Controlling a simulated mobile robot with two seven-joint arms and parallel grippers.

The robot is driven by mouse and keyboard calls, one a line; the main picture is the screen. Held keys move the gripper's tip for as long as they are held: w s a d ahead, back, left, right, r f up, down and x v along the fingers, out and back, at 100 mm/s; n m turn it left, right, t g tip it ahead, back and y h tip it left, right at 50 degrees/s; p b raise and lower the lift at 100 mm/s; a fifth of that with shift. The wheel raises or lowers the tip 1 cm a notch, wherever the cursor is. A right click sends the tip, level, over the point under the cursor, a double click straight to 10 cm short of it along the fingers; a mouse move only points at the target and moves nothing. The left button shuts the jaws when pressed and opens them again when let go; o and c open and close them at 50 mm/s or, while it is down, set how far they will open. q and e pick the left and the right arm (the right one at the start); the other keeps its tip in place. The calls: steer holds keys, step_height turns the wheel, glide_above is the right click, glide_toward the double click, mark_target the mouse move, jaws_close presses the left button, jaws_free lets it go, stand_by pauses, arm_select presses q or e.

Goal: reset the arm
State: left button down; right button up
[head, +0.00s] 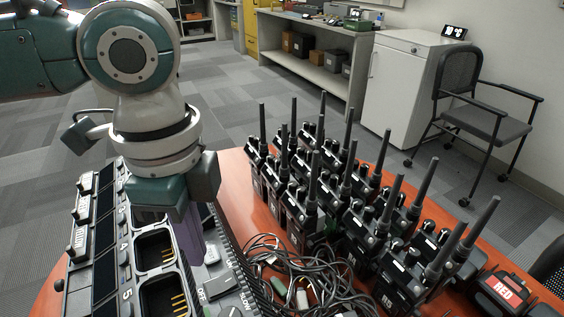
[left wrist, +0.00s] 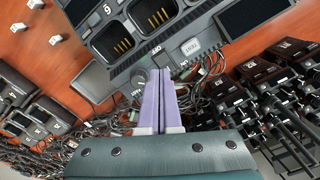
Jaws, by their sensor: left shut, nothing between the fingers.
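My left gripper (head: 190,240) comes in from the left and points down over the right side of the charging station (head: 102,235). In the left wrist view its two purple fingers (left wrist: 159,98) are pressed together with nothing between them. The fingertips are close to the station's front panel, near a round knob; I cannot tell whether they touch it. In the head view the hand and wrist hide part of the station. My right gripper is in neither view.
Several black radios (head: 315,195) with upright antennas stand on the orange table (head: 237,180) to the right. Tangled cables (head: 300,270) lie between them and the station. A red-labelled battery (head: 503,290) is at the right. A chair (head: 485,115) and white cabinet (head: 400,95) stand beyond.

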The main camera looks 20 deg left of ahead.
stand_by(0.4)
arm_select(q)
steer(key=s+d+r+n+t+h+p, duration=0.1)
steer(key=s+d+r+n+h+p, duration=0.15)
steer(key=d, duration=0.25)
steer(key=s+d+r+n+t+h+p, duration=0.1)
steer(key=s+d+r+n+t+p, duration=0.1)
steer(key=s+d+r+p, duration=0.3)
steer(key=s+a+r+n+y+p, duration=0.3)
steer(key=s+a+n, duration=0.2)
steer(key=a+n, duration=0.35)
step_height(320, 180, up, 36)
steer(key=m+p, duration=0.1)
steer(key=p, duration=3.5)
steer(key=shift+a+t, duration=0.25)
steer(key=shift+t, duration=0.05)
